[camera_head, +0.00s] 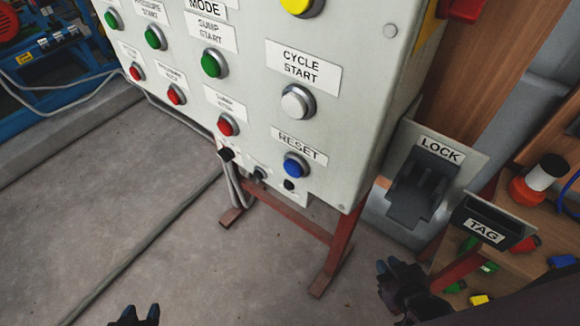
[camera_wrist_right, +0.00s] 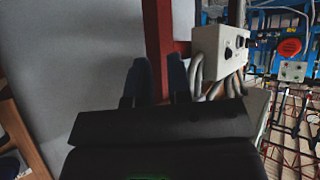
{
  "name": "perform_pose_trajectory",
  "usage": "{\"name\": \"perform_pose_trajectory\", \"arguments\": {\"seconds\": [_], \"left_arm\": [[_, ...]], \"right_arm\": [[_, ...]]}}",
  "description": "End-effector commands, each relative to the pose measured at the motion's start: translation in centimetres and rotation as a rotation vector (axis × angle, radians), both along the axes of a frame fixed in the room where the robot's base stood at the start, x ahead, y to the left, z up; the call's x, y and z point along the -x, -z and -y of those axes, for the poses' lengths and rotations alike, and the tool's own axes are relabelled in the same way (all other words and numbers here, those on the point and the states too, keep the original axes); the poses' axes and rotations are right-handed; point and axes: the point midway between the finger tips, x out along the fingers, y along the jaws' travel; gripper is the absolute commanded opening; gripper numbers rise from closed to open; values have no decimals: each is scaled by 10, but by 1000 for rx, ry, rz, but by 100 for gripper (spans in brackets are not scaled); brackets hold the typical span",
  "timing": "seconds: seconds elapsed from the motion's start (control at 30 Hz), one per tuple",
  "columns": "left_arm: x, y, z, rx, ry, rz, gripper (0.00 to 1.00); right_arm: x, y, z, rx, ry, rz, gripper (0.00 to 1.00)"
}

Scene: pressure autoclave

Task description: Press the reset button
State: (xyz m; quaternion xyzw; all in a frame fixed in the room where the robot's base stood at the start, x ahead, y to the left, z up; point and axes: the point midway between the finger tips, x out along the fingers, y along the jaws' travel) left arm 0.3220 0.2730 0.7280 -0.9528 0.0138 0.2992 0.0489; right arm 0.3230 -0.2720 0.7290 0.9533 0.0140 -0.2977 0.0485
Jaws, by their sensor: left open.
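The blue reset button (camera_head: 295,165) sits low on the front of the pale control panel (camera_head: 350,120), under a RESET label (camera_head: 300,146). Nothing touches it. My left gripper (camera_head: 140,314) is open and empty at the bottom edge of the head view, far below and left of the button; only its tips show. My right gripper (camera_head: 390,267) is below and right of the button, apart from the panel. In the right wrist view its two dark fingers (camera_wrist_right: 155,80) stand apart with nothing between them. The button is not visible in that view.
A white CYCLE START button (camera_head: 297,102) is above the reset button, and a red button (camera_head: 228,126) is to its left. A LOCK holder (camera_head: 428,175) and a TAG holder (camera_head: 490,228) stand at the right, near my right gripper. Open floor (camera_head: 130,240) lies below left.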

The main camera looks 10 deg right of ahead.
Motion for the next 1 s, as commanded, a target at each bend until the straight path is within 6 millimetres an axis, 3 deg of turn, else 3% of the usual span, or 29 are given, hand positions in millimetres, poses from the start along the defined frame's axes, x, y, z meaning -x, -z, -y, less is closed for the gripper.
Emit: {"name": "perform_pose_trajectory", "arguments": {"seconds": [0.03,0.1,1.0], "left_arm": [[0,0,0,0,0,0,43],[0,0,0,0,0,0,43],[1,1,0,2,-1,-2,43]], "right_arm": [[1,1,0,0,0,-2,11],[3,1,0,0,2,-6,0],[-1,0,0,-1,-1,2,0]]}}
